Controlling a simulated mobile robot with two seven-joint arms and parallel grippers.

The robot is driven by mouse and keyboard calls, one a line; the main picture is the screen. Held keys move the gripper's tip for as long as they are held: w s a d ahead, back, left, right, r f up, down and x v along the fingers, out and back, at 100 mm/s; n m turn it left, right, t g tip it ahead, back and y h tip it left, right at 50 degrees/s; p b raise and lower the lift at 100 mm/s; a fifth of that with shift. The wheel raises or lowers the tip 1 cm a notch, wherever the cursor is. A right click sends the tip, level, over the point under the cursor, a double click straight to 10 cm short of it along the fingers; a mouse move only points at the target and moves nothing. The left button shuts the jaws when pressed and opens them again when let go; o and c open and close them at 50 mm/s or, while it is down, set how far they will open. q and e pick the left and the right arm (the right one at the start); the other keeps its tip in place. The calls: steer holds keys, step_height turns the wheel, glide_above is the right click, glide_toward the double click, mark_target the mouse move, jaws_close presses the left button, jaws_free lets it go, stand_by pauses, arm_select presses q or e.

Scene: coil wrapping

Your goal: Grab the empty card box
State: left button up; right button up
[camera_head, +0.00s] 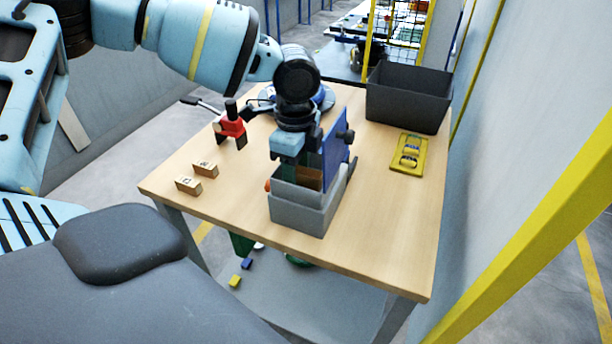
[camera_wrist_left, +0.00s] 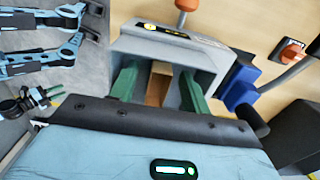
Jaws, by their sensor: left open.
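A brown card box (camera_head: 309,178) stands inside an open grey container (camera_head: 300,213) on the wooden table; only part of it shows. My left gripper (camera_wrist_left: 160,88) points down into the container. In the left wrist view its two green fingers are apart, one on each side of the brown card box (camera_wrist_left: 158,84), with gaps visible between. The grey container's rim (camera_wrist_left: 170,42) frames them. In the head view the fingers are mostly hidden by the gripper body and the container wall. My right gripper is in neither view.
A blue panel (camera_head: 337,140) rises close to the right of the gripper. A dark crate (camera_head: 408,100) and a yellow tray (camera_head: 408,155) stand to the right. Two small wooden blocks (camera_head: 205,169) and a red-black tool (camera_head: 231,128) lie left. The table's front right is clear.

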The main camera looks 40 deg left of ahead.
mark_target(297, 169)
arm_select(q)
jaws_close()
step_height(297, 169, up, 18)
stand_by(0.8)
